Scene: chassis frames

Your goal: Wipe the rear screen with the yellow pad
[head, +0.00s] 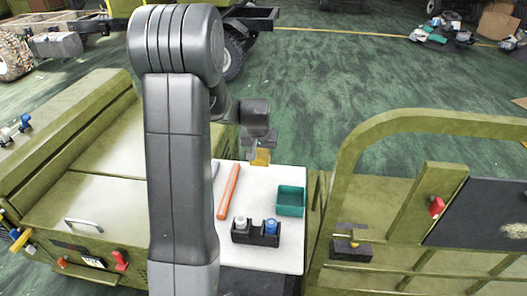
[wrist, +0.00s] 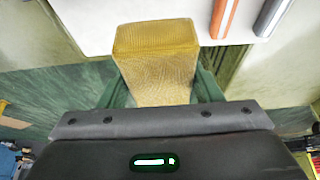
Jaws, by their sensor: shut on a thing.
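My gripper (head: 257,149) is shut on the yellow pad (head: 262,157) and holds it over the far edge of the white work surface. In the wrist view, the pad (wrist: 157,62) sits between the green fingers of my gripper (wrist: 161,88) and sticks out past them. A dark screen panel (head: 480,212) stands at the right edge of the head view. It bears a pale smudge at its right side and runs out of the frame. The pad is well to the left of this panel and apart from it.
The white surface (head: 285,175) bears an orange bar (head: 229,192), a green tray (head: 291,201) and a black holder (head: 255,233) with two bottles. An olive frame (head: 345,190) rises between this surface and the screen. Olive casing (head: 100,200) fills the left.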

